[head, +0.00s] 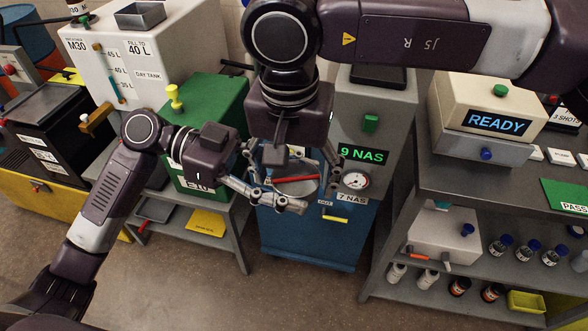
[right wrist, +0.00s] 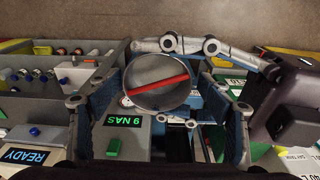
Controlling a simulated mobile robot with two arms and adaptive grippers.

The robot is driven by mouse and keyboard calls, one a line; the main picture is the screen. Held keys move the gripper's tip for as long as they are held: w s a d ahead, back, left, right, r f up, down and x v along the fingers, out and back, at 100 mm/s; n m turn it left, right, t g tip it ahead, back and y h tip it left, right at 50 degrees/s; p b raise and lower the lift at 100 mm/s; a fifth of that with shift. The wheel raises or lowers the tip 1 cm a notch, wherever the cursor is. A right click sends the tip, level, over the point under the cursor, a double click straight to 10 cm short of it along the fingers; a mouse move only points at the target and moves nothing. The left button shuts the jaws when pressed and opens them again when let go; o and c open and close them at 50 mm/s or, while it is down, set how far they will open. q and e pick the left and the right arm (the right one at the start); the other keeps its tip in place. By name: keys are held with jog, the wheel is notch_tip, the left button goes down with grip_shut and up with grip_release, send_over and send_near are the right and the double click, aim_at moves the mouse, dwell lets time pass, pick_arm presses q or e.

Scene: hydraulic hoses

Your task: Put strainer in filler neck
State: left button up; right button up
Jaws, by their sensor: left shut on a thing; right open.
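The strainer (head: 297,186) appears as a round, grey-rimmed metal piece with a red bar across it. It also shows in the right wrist view (right wrist: 150,92). My left gripper (head: 284,194) is shut on it, with fingers along its sides, in front of the blue unit. My right gripper (head: 293,172) points down over the strainer. Its fingers are spread wide, and in the right wrist view (right wrist: 155,130) the strainer shows between them, apparently beyond the tips. Whether they touch it I cannot tell. I cannot make out the filler neck; the blue unit's top (head: 270,160) is largely covered by my grippers.
A grey panel reading 9 NAS (head: 363,154) with a gauge (head: 356,181) stands close to the right gripper. A shelf bench (head: 420,160) with bottles stands right. Floor is clear in front.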

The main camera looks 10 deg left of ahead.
jog(key=c, duration=1.2)
pick_arm(q)
jog(key=o, duration=1.1)
pick_arm(e)
jog(key=shift+c, duration=0.2)
pick_arm(q)
jog(key=shift+o, duration=0.5)
jog(key=shift+a, duration=0.1)
